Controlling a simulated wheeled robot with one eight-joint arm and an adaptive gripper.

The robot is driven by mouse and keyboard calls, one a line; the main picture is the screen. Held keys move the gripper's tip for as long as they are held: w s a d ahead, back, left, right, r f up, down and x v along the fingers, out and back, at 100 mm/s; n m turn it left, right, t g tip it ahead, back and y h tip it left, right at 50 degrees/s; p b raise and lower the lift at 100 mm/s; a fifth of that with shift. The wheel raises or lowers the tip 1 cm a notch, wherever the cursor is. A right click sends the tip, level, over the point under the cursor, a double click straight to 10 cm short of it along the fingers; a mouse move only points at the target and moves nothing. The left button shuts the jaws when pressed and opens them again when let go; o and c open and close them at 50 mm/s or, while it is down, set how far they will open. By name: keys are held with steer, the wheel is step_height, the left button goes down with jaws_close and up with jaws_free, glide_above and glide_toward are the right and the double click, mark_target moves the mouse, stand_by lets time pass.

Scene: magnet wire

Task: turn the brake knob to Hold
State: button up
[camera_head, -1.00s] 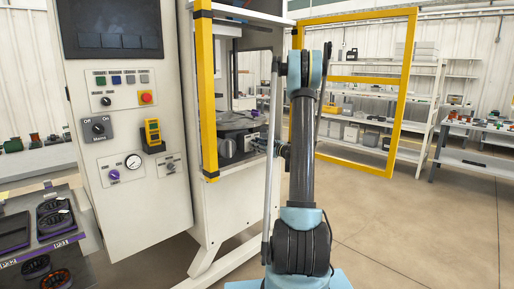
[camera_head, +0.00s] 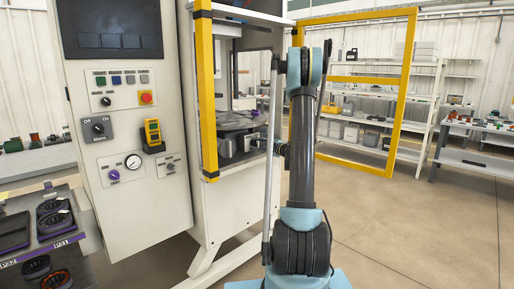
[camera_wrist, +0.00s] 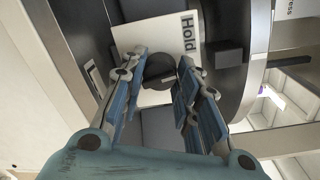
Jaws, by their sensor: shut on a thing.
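The brake knob (camera_wrist: 159,71) is a dark round knob on a white label plate (camera_wrist: 148,35) in the wrist view. The word "Hold" is printed sideways on the plate, above and to the right of the knob. My gripper (camera_wrist: 162,66) has one finger on each side of the knob and is shut on it. In the head view the knob cannot be made out, and my gripper is too small and partly hidden at the machine's opening.
A dark block (camera_wrist: 224,54) stands close to the right finger in the wrist view. In the head view, the control cabinet (camera_head: 150,205) is at the left, beside a yellow post (camera_head: 206,100). A yellow-framed door (camera_head: 404,80) stands open at the right. The floor (camera_head: 420,230) there is clear.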

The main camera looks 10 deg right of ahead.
steer(key=n, duration=0.5)
steer(key=shift+s+a+f+n, duration=0.1)
steer(key=shift+s+a+n, duration=0.1)
steer(key=shift+n, duration=0.2)
stand_by(0.4)
steer(key=o, duration=1.1)
steer(key=shift+c, duration=0.2)
steer(key=shift+d, duration=0.15)
steer(key=shift+s+d+h, duration=0.15)
steer(key=shift+h, duration=0.15)
steer(key=v, duration=1.1)
steer(key=shift+s, duration=0.2)
steer(key=shift+f, duration=0.1)
